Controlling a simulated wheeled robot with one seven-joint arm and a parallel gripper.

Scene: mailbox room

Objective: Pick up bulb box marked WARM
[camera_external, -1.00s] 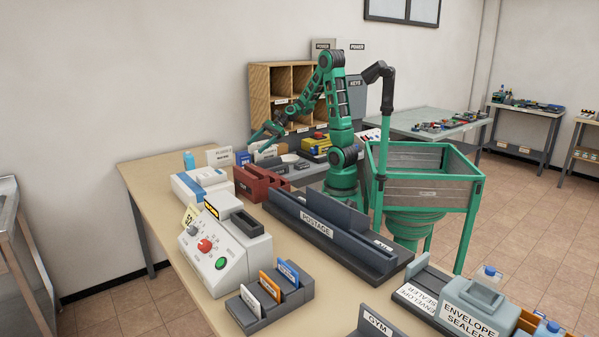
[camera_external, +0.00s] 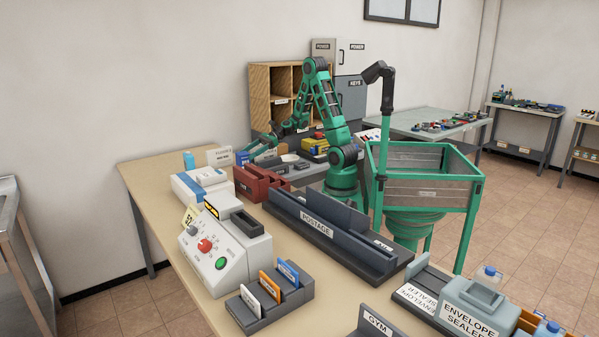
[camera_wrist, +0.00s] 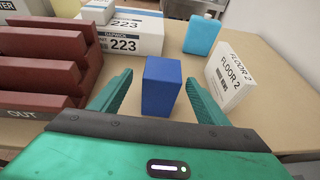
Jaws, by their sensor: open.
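A plain blue box (camera_wrist: 162,86) stands upright on the beige table in the wrist view. No WARM mark is readable on the faces I see there. A small blue box with a pale label (camera_external: 243,158) also shows in the external view, too small to read. My gripper (camera_wrist: 158,82) is open and empty, with one green finger on each side of the blue box and gaps between. In the external view my gripper (camera_external: 256,146) is low behind the blue box, partly hidden by nearby things.
A dark red rack marked OUT (camera_wrist: 40,112) stands close at left in the wrist view. A white FLOOR 2 card (camera_wrist: 230,75) stands at right. Bare table lies farther right.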

